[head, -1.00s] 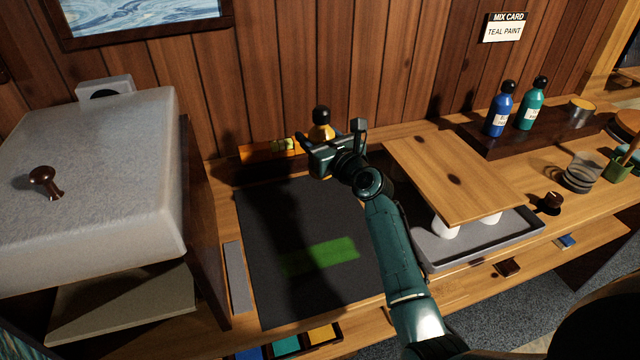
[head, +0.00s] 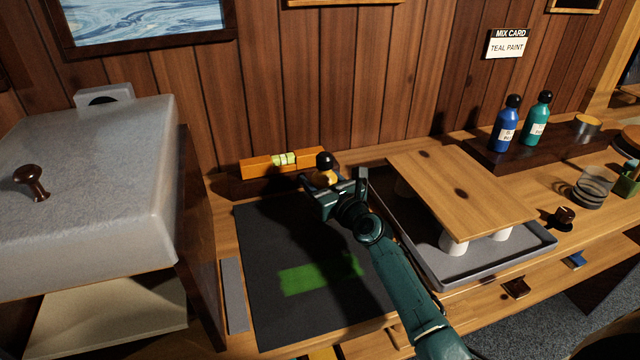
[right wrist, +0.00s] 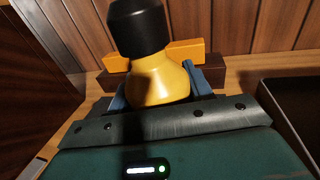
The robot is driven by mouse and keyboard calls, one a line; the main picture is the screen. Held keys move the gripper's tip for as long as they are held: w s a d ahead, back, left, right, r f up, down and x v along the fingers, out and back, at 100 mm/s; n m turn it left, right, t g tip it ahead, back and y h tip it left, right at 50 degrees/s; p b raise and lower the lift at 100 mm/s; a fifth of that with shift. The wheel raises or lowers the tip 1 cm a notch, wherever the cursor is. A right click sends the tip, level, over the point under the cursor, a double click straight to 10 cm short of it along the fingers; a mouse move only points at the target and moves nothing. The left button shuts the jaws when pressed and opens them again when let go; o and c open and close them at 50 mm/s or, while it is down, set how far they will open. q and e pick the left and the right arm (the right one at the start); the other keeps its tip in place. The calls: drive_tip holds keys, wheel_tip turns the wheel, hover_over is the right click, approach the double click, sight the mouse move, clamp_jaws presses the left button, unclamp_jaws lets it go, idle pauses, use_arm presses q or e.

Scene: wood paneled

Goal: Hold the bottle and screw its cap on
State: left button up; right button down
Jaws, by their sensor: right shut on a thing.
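A yellow bottle with a black cap stands between the fingers of my right gripper (head: 332,185), which is shut on it. In the head view the bottle's black cap (head: 325,161) shows above the gripper, and most of the body is hidden. In the right wrist view the yellow bottle (right wrist: 160,80) looks close and a little tilted, with the black cap (right wrist: 138,26) on top of its neck. Whether the cap is screwed tight cannot be told. Blue finger pads show on both sides of the bottle. My left gripper is not in view.
A dark mat (head: 262,235) with a green patch lies in front of the gripper. An orange level (head: 262,168) is behind it. A wooden board on white supports (head: 462,192) stands in a grey tray at right. A blue bottle (head: 506,130) and a teal bottle (head: 536,122) stand farther right.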

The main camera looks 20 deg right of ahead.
drive_tip(key=shift+r, duration=0.2)
drive_tip(key=shift+f, duration=0.15)
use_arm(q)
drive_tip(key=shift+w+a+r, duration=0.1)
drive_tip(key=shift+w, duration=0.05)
use_arm(e)
drive_tip(key=c, duration=0.6)
unclamp_jaws()
drive_tip(key=shift+f, duration=0.1)
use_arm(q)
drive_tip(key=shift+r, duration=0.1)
use_arm(e)
drive_tip(key=shift+s+r, duration=0.1)
drive_tip(key=shift+r, duration=0.15)
drive_tip(key=p+v, duration=0.1)
drive_tip(key=v, duration=0.9)
drive_tip(key=shift+s+f, duration=0.1)
drive_tip(key=shift+s, duration=0.3)
drive_tip(key=shift+s+d, duration=0.15)
drive_tip(key=shift+s, duration=0.35)
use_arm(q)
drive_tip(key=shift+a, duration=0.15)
